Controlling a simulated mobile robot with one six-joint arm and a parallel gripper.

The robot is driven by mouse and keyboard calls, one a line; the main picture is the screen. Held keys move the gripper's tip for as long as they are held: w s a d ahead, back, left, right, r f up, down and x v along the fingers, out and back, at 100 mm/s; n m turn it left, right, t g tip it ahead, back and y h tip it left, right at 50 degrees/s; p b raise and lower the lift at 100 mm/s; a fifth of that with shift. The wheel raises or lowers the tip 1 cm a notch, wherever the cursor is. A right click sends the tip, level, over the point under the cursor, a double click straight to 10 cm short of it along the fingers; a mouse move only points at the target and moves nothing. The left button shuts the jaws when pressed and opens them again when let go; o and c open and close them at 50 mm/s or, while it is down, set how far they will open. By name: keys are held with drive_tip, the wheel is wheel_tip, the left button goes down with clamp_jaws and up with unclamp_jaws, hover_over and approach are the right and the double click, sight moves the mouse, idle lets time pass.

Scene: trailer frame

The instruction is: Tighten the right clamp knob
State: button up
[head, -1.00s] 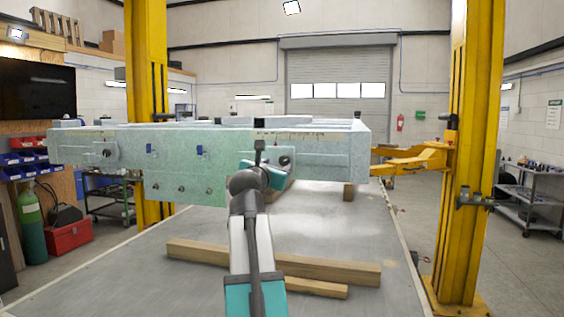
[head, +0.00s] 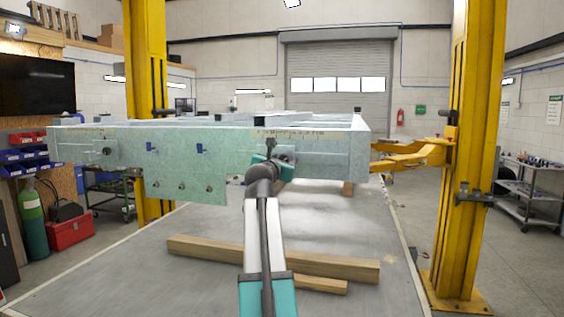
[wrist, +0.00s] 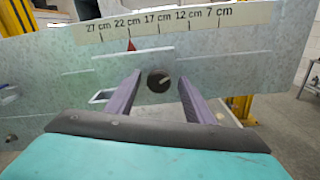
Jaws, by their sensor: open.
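The right clamp knob (wrist: 159,80) is a dark round knob with a light line across it, on the front face of the pale green trailer frame (head: 215,185). In the wrist view it shows between the two purple fingers of my open gripper (wrist: 159,76). I cannot tell how much depth separates the fingertips from the knob; no finger visibly touches it. A red pointer (wrist: 131,45) stands above left of the knob, under a centimetre scale (wrist: 165,26). In the head view my gripper (head: 268,156) is at the frame's right part and mostly hides the knob.
The left clamp knob (head: 107,151) is at the frame's left end. Blue clips (head: 151,147) sit between the knobs. Wooden beams (head: 330,267) lie on the platform below. A yellow lift post (head: 465,150) stands to the right, with its arm near the frame's right end.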

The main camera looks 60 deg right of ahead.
drive_tip(key=c, duration=1)
drive_tip(key=shift+a+r, duration=0.1)
drive_tip(key=shift+a, duration=0.05)
drive_tip(key=shift+c, duration=0.2)
